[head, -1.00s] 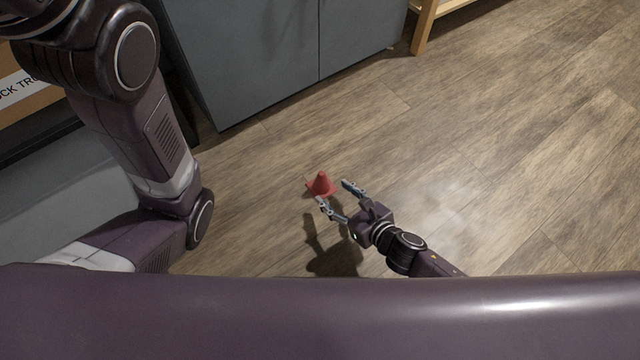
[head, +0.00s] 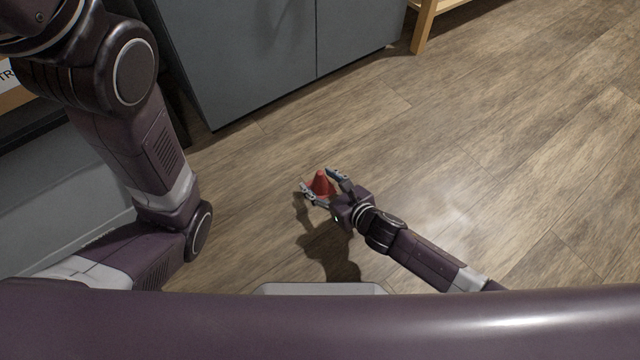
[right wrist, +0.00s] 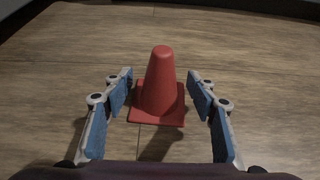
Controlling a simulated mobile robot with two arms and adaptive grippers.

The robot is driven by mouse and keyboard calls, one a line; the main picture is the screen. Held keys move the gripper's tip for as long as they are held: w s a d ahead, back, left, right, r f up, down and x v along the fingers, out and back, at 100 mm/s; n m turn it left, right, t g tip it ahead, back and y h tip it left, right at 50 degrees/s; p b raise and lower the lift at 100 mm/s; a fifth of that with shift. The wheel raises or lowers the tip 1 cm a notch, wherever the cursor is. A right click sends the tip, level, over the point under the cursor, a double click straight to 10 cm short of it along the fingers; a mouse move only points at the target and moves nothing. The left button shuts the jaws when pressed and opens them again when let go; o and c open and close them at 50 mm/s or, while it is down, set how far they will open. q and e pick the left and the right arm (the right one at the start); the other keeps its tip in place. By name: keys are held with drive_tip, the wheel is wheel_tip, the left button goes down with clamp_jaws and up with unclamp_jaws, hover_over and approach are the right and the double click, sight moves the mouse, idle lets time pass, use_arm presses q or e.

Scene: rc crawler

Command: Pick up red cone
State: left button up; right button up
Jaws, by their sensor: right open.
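The red cone (head: 320,184) stands upright on the wooden floor, near the middle of the head view. It also shows in the right wrist view (right wrist: 160,88), with its square base flat on the floor. My right gripper (head: 319,181) is open, with one finger on each side of the cone. In the right wrist view the blue-padded fingers (right wrist: 160,97) flank the cone, with gaps visible on both sides. My left arm comes in at the left of the head view, but its gripper is out of view.
A grey cabinet (head: 260,55) stands at the top left, beyond the cone. A wooden leg (head: 424,27) of a piece of furniture shows at the top. The floor (head: 480,150) right of the cone is clear.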

drive_tip(key=c, duration=1)
drive_tip(key=shift+c, duration=0.2)
